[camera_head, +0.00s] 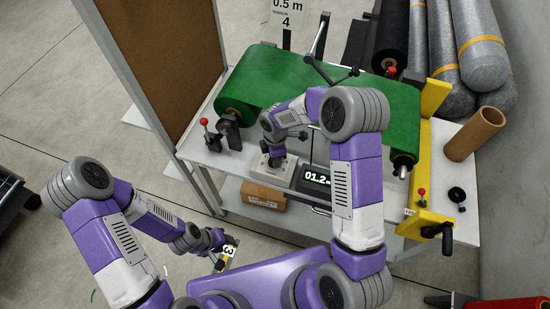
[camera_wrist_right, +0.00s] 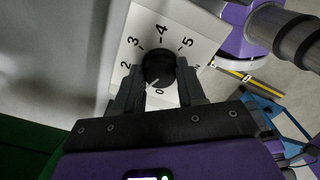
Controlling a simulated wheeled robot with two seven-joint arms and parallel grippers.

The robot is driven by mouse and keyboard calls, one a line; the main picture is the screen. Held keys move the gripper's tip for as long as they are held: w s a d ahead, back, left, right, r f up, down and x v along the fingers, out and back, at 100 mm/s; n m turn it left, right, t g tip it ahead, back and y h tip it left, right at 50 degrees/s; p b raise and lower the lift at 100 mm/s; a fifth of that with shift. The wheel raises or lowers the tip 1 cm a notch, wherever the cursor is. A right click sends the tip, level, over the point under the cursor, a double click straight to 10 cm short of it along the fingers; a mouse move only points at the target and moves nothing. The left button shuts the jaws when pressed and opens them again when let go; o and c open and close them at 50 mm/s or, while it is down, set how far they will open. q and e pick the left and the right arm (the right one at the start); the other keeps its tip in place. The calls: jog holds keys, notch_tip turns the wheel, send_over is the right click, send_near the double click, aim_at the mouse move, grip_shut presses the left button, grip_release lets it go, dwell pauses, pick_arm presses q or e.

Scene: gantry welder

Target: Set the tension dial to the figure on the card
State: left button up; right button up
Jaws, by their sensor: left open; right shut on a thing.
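The card (camera_head: 286,14) stands at the top of the head view and reads 0.5 m, tension 4. The tension dial, a black knob (camera_wrist_right: 158,67) on a white plate (camera_wrist_right: 205,28), shows in the right wrist view with figures 2 to 5 and a 0 readable around it. A white mark on the knob points to the lower left, near the 0; the 1 is hidden. My right gripper (camera_wrist_right: 160,78) is shut on the knob, one finger on each side. In the head view the arm covers the knob on its pale box (camera_head: 268,169). My left gripper (camera_head: 219,250) is open, low and clear of the table.
A display (camera_head: 316,178) right of the dial reads 01.2, partly covered. A green roll of cloth (camera_head: 300,95) spans the table behind. A red-knobbed lever (camera_head: 208,135) stands left of the dial. A yellow frame (camera_head: 430,170) bounds the right side. A cardboard box (camera_head: 263,197) sits below.

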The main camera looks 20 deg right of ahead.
jog(key=m+b, duration=0.1)
jog(key=m, duration=0.2)
jog(key=shift+m, duration=0.4)
jog(key=m+b, duration=0.1)
jog(key=m, duration=0.2)
jog(key=shift+m, duration=0.3)
jog(key=m+b, duration=0.1)
jog(key=m, duration=0.2)
jog(key=shift+a+m, duration=0.1)
jog(key=shift+m, duration=0.2)
jog(key=m, duration=0.2)
jog(key=shift+m+b, duration=0.35)
jog(key=shift+m, duration=0.05)
jog(key=m, duration=0.3)
jog(key=shift+s+m, duration=0.1)
jog(key=shift+m, duration=0.2)
jog(key=m, duration=0.2)
jog(key=shift+m, duration=0.3)
jog(key=m+p, duration=0.1)
jog(key=m, duration=0.2)
jog(key=shift+a+r, duration=0.1)
jog(key=shift+m+p, duration=0.4)
jog(key=shift+m, duration=1.4)
